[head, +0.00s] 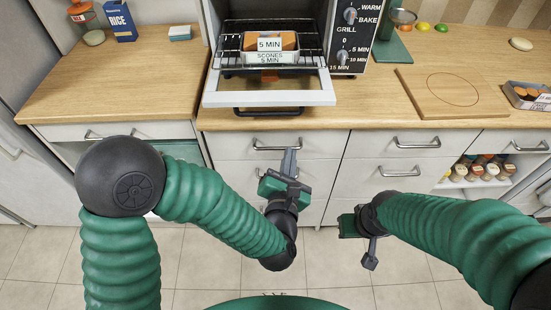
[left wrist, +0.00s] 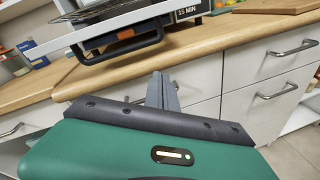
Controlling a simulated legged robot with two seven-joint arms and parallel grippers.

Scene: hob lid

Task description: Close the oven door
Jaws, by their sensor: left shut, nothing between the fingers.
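The toaster oven (head: 345,35) stands on the wooden counter. Its door (head: 270,98) is folded down open, with the dark handle (head: 268,111) along its front edge. In the left wrist view the door (left wrist: 122,27) and handle (left wrist: 118,46) show at the top. My left gripper (head: 289,158) is shut and empty, in front of the drawers, below the handle and slightly right of it, apart from it. Its closed fingers (left wrist: 162,90) show in the left wrist view. My right gripper (head: 370,262) hangs lower right, away from the oven; its finger opening is unclear.
A wooden board (head: 450,95) lies on the counter to the right. Drawer handles (head: 277,145) stick out below the counter. The counter left of the oven is mostly clear.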

